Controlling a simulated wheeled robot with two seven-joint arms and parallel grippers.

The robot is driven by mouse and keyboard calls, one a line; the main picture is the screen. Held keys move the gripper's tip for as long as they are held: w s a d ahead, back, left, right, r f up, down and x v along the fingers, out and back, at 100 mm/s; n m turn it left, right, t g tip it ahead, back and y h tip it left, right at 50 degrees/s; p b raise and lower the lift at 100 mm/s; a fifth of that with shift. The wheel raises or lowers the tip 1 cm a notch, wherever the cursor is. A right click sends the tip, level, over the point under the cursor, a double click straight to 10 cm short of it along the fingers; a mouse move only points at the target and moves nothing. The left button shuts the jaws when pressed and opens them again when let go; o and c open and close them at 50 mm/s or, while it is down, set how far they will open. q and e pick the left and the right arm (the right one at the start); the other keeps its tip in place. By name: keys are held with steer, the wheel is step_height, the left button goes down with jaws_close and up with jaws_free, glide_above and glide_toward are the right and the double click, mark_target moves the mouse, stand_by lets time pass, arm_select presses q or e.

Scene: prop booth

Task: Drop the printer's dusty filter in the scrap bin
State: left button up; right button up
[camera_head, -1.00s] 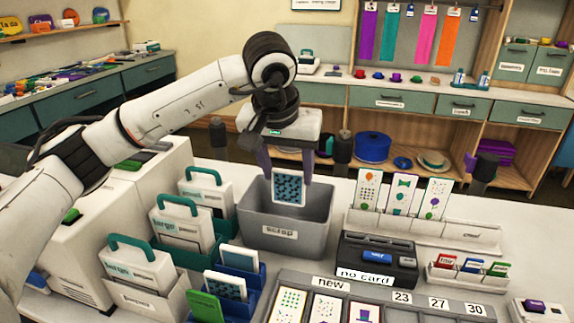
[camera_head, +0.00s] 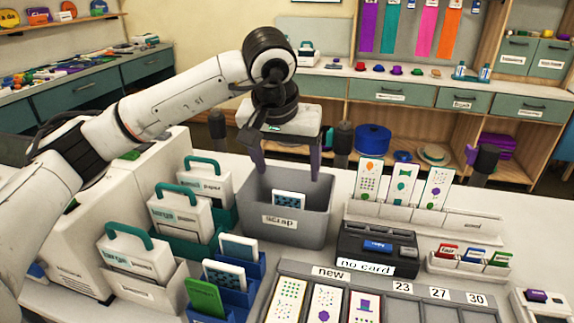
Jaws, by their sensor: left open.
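The dusty filter (camera_head: 289,199), a white-framed panel with a dark blue speckled face, stands upright inside the grey scrap bin (camera_head: 292,234). Its lower part is hidden by the bin's front wall. The bin bears a label reading "scrap". My left gripper (camera_head: 287,172) is above the bin with its two fingers spread and empty. The filter is below and between the fingers, apart from them. My right gripper is not clearly seen.
Teal-handled cartridges (camera_head: 176,216) in holders stand left of the bin, with blue trays of filters (camera_head: 240,248) in front of them. A dark card reader (camera_head: 377,250) labelled "no card" and a rack of cards (camera_head: 401,188) stand to the right.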

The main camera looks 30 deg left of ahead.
arm_select(q)
steer(key=v, duration=1)
steer(key=shift+s, duration=0.1)
stand_by(0.4)
